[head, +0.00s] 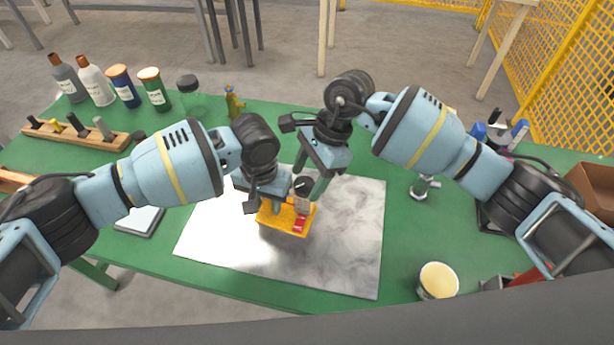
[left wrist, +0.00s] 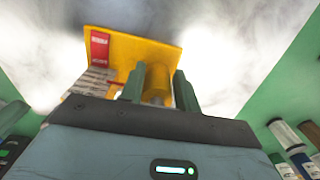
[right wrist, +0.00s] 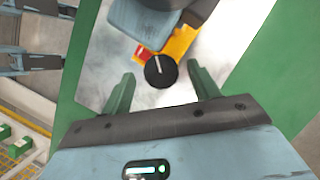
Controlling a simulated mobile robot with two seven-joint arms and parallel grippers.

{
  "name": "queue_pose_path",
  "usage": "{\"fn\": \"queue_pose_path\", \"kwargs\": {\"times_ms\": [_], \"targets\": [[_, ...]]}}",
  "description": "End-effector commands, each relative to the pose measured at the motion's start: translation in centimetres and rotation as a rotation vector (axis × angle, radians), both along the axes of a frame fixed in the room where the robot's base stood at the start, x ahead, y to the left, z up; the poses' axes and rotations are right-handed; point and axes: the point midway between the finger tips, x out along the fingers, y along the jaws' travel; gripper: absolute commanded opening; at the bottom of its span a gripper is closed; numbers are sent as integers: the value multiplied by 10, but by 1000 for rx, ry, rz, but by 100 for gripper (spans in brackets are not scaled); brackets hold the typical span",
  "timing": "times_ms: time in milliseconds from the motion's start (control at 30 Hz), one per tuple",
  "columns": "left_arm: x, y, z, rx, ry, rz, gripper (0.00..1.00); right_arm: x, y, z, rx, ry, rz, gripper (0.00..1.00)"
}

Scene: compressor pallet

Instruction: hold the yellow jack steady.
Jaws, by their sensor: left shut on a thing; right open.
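The yellow jack (head: 270,222) is at the middle of the pale metal plate (head: 345,235) on the green table. It has a red label and a black round knob (right wrist: 161,72) on top. My left gripper (head: 272,205) is shut on the yellow jack; in the left wrist view its green fingers sit on either side of a yellow round part (left wrist: 158,84). My right gripper (head: 317,188) is open above the jack. In the right wrist view the knob lies between and beyond its spread fingers, apart from both. The left gripper partly hides the jack in the head view.
Several bottles and jars (head: 97,82) and a wooden rack (head: 75,138) stand at the back left. A small figure (head: 233,102) stands at the back edge. A cream-topped tub (head: 438,281) is at the front right. The plate's right side is bare.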

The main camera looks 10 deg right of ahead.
Motion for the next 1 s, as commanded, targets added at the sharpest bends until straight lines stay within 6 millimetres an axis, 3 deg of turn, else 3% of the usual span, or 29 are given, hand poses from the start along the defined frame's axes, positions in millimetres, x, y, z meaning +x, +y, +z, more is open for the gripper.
{"fn": "queue_pose_path", "kwargs": {"times_ms": [400,767,1000], "targets": [[-2,3,-6,11,7,3,0,-1,3,-9,0,1,0,61],[-2,3,-6,10,6,4,0,-1,3,-9,-1,2,1,16],[-1,4,-6,10,6,4,0,-2,3,-9,-1,2,-1,16]]}}
